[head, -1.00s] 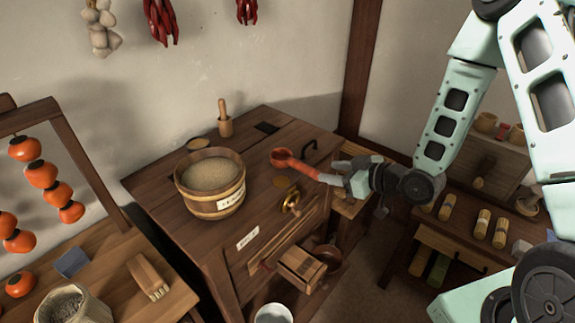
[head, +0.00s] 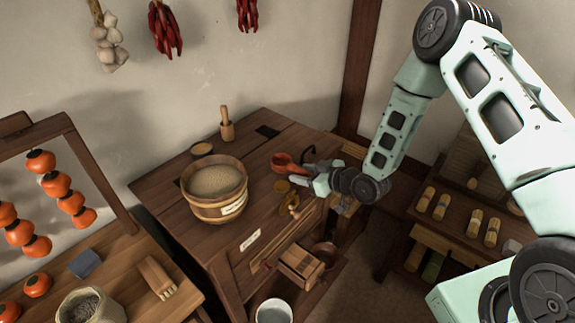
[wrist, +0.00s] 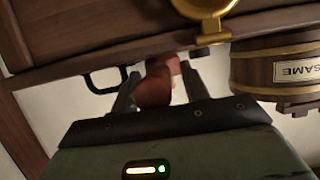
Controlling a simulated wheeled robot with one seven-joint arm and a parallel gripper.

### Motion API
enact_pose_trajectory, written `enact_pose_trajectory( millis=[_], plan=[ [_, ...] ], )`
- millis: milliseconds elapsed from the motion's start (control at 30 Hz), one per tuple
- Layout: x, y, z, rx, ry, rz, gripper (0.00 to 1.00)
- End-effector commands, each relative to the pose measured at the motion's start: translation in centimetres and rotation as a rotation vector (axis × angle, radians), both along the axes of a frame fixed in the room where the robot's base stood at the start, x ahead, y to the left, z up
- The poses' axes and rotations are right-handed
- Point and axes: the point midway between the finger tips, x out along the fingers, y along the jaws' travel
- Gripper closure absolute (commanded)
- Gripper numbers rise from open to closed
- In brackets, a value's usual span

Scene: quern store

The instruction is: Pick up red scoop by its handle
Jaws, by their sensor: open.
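The red scoop (head: 281,160) lies on the top of the dark wooden cabinet, near its right side, with its bowl to the left and its handle to the right. My gripper (head: 309,174) is at the handle end, and its body hides part of the handle. In the wrist view the red scoop (wrist: 156,82) shows between my two open fingers (wrist: 158,92). A gap shows beside the scoop at the right finger. Whether the fingers touch it is hard to tell.
A wooden tub of grain (head: 217,208) labelled sesame stands left of the scoop. A brass fitting (head: 291,203) is near the cabinet's front edge, and a black handle (head: 309,153) is just behind my gripper. A small open drawer (head: 300,264) juts out below.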

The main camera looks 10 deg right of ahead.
Motion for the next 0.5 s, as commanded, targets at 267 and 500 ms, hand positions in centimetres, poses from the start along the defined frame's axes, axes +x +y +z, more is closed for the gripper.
enact_pose_trajectory(
  millis=[267,500],
  plan=[
    [-0.02,-0.01,-0.03,0.000,0.000,0.000,0.94],
    [-0.01,-0.02,0.00,0.001,-0.001,0.000,1.00]
  ],
)
